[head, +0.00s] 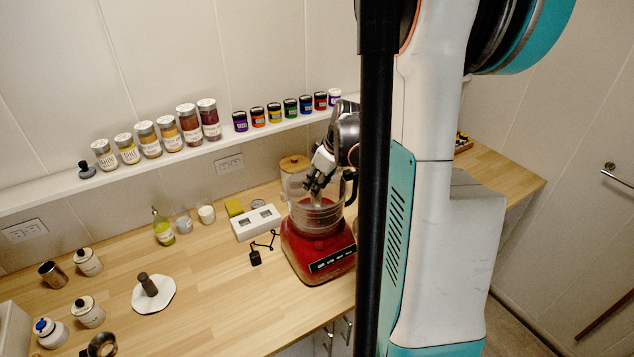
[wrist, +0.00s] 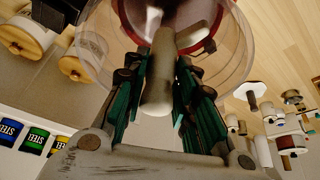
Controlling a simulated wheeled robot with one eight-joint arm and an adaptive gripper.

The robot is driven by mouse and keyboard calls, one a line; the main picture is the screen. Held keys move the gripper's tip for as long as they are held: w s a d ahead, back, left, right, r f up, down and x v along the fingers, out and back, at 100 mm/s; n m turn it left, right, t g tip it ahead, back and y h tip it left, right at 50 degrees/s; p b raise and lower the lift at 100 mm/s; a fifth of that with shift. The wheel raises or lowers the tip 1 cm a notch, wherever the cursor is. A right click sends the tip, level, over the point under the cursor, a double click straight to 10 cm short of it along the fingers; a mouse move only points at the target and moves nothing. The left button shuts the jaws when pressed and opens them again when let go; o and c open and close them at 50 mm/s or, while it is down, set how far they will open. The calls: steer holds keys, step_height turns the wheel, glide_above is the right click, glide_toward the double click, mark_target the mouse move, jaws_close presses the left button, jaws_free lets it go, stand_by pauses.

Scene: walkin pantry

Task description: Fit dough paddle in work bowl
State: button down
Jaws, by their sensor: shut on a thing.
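The clear work bowl (head: 300,217) stands on a red food processor base (head: 318,257) on the counter, and its transparent wall also shows in the wrist view (wrist: 93,45). My gripper (head: 318,186) points down at the bowl's mouth. In the wrist view my gripper (wrist: 158,75) is shut on the pale, rounded shaft of the dough paddle (wrist: 158,80). The paddle reaches down inside the bowl, with the red ring of the base (wrist: 205,45) behind it. The fingers hide part of the paddle. I cannot tell whether it touches the bowl's centre.
A white disc with a dark stem (head: 153,293) lies on the counter left of the processor. A white box (head: 255,222) and a black plug with cord (head: 256,257) are close to the bowl's left. Spice jars (head: 172,134) line the shelf behind. The front middle counter is clear.

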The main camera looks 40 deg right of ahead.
mark_target(320, 196)
steer(key=shift+f+b, duration=3)
steer(key=shift+f, duration=0.55)
steer(key=c, duration=1.2)
jaws_free()
steer(key=shift+r, duration=0.1)
steer(key=v, duration=1.2)
